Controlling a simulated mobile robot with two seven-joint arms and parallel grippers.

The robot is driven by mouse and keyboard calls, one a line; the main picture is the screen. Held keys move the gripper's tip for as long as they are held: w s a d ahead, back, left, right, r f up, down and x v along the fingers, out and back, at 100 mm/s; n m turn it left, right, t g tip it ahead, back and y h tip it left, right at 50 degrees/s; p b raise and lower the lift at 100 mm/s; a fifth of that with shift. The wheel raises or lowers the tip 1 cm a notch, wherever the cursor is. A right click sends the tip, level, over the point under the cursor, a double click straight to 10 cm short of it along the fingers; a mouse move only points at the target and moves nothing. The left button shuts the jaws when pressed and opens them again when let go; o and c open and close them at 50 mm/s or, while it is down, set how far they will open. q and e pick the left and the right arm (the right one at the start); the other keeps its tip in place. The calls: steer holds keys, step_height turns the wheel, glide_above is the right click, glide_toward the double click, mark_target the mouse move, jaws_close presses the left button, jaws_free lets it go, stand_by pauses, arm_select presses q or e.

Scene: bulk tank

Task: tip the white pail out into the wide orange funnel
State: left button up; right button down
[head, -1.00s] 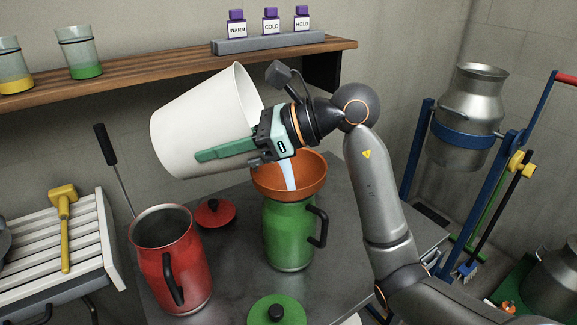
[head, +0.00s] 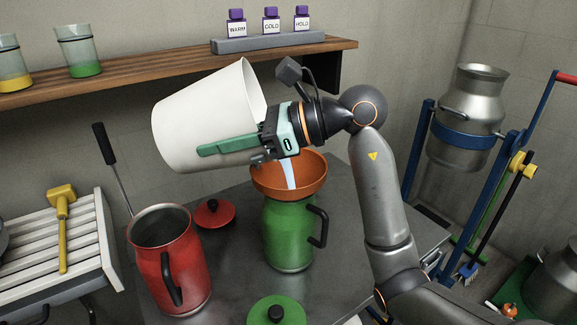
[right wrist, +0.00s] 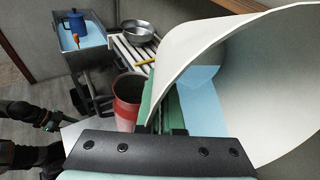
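My right gripper (head: 235,146) is shut on the white pail (head: 200,118), its green fingers at the pail's wall. The pail is tilted with its mouth facing right, above the wide orange funnel (head: 309,180). A pale blue stream (head: 289,174) falls into the funnel. The funnel sits upright in the neck of a green can (head: 287,235). In the right wrist view the pail's wall (right wrist: 265,75) fills the right side, and light blue liquid (right wrist: 201,105) shows inside. Part of my left arm shows dark at that view's left edge; its fingers are unclear.
An open red can (head: 172,265) stands left of the green one, with a red lid (head: 214,213) behind it. A green lid (head: 276,312) lies in front. A wooden shelf (head: 165,66) with jars and bottles runs behind. A steel churn (head: 465,120) hangs in a blue frame at right.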

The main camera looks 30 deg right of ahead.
steer(key=shift+d+r, duration=0.2)
steer(key=shift+s+d+b, duration=0.1)
steer(key=shift+b, duration=0.25)
steer(key=shift+s+d+r+t+y+b, duration=0.15)
steer(key=shift+d+r+t+y+b, duration=0.2)
steer(key=shift+y+b, duration=0.2)
stand_by(0.4)
steer(key=shift+s+d, duration=0.1)
steer(key=shift+d, duration=0.05)
steer(key=shift+d+r+y+b, duration=0.25)
steer(key=shift+y+b, duration=0.1)
steer(key=shift+b, duration=0.35)
